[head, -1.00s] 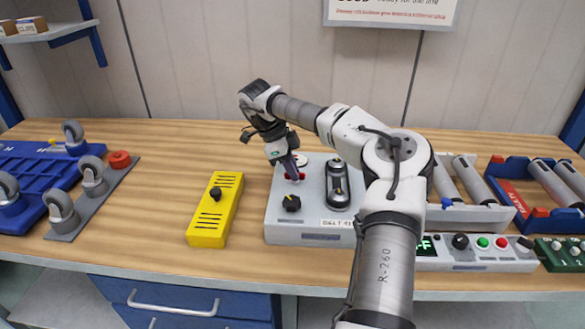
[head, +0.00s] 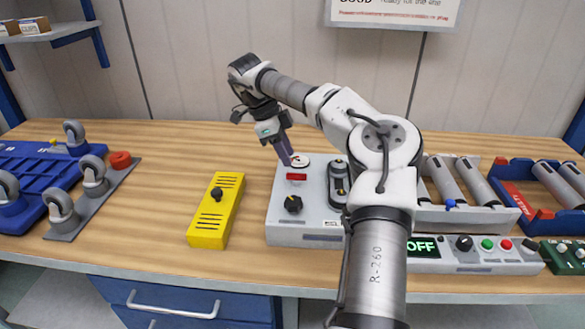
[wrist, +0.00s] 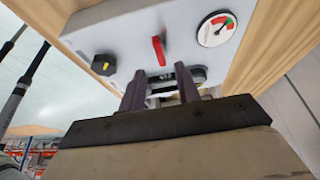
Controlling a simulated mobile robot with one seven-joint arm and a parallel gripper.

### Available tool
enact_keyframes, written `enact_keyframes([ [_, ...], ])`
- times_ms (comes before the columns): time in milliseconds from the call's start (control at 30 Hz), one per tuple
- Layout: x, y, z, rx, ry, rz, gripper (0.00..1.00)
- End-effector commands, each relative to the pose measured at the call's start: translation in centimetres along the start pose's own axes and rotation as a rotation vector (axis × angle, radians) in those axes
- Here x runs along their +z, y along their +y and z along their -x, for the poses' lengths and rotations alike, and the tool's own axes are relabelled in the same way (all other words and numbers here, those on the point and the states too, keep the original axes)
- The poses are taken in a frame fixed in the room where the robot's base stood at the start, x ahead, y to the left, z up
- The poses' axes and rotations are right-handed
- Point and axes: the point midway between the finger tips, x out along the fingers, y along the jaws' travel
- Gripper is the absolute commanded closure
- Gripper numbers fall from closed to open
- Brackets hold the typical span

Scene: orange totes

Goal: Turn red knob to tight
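The red knob (head: 296,177) is a bar-shaped handle on top of a grey box (head: 318,226). Its bar lies left to right in the head view and shows whole in the wrist view (wrist: 158,50). My gripper (head: 288,161) is above and behind the knob, near the round gauge (head: 302,159), apart from the knob. In the wrist view my gripper (wrist: 160,84) has two fingers spread with nothing between them. The gauge (wrist: 216,29) has a red and green scale. Any "tight" lettering is too small to read.
A black knob (head: 293,204) and a belt on rollers (head: 338,184) share the grey box. A yellow box (head: 215,226) stands left, with casters (head: 61,207) farther left. A control panel reading OFF (head: 423,247) and roller trays (head: 515,193) are right. Bare wood lies behind.

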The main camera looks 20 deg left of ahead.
Motion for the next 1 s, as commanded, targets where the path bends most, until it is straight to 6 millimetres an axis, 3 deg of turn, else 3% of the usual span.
enact_keyframes([
  [200,0.1,-0.1,5.0,-0.004,-0.001,-0.002,0.67],
  [400,0.1,0.0,7.5,-0.002,0.0,-0.002,0.67],
  [1000,0.0,0.0,8.1,-0.001,0.0,-0.001,0.67],
])
